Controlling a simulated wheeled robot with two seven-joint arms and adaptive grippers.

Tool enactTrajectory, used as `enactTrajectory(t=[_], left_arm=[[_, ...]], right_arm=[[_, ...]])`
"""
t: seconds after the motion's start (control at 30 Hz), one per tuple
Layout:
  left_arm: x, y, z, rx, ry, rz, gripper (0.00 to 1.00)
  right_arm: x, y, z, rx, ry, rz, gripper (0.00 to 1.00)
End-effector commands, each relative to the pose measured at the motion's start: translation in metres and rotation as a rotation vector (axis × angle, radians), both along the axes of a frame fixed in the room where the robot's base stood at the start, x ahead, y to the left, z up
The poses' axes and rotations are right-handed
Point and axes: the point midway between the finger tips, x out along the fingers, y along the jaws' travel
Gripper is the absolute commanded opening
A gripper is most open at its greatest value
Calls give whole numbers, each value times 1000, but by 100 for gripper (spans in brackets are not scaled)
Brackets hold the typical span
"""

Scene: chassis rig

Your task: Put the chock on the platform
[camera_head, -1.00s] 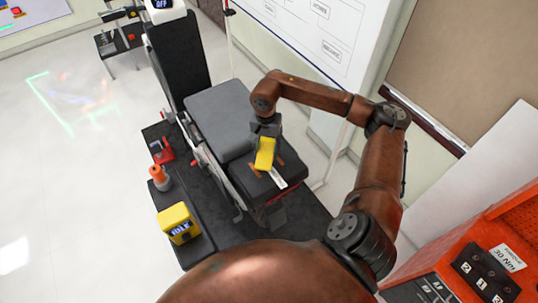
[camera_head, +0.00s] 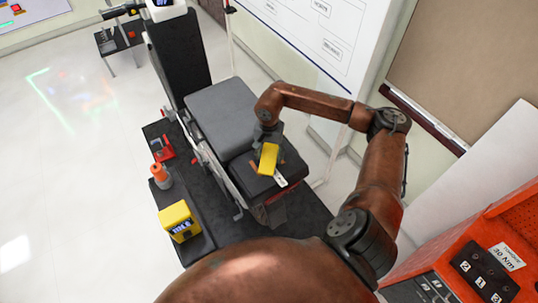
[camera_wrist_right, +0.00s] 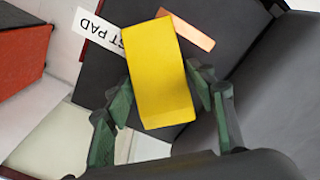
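The chock (camera_head: 267,158) is a yellow block. It also fills the middle of the right wrist view (camera_wrist_right: 160,70). My right gripper (camera_wrist_right: 162,92) is shut on it, with a green-padded finger against each side. The chock is over the black pad surface (camera_head: 243,174) at the near end of the grey-cushioned rig. A white label (camera_wrist_right: 95,32) reading in part "ST PAD" and an orange strip (camera_wrist_right: 186,30) lie beside and partly behind the chock. I cannot tell whether the chock touches the surface. My left gripper is not in view.
A yellow box with a display (camera_head: 179,222), an orange-topped bottle (camera_head: 160,177) and a red holder (camera_head: 162,150) stand on the dark base left of the rig. The grey cushion (camera_head: 220,112) lies behind the pad. An orange cabinet (camera_head: 500,235) is at right.

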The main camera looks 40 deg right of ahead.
Motion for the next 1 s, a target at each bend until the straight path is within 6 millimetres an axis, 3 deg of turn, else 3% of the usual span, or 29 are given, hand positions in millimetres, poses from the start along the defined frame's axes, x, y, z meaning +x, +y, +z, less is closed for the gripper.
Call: enactTrajectory(t=[0.1, 0.47, 0.57, 1.0], left_arm=[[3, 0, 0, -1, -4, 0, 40], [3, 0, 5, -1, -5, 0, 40], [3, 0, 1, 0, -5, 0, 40], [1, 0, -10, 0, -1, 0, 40]], right_arm=[[0, 0, 0, 0, 0, 0, 60], [0, 0, 5, 1, -1, 0, 60], [2, 0, 16, 0, -5, 1, 60], [1, 0, 103, 0, -3, 0, 60]])
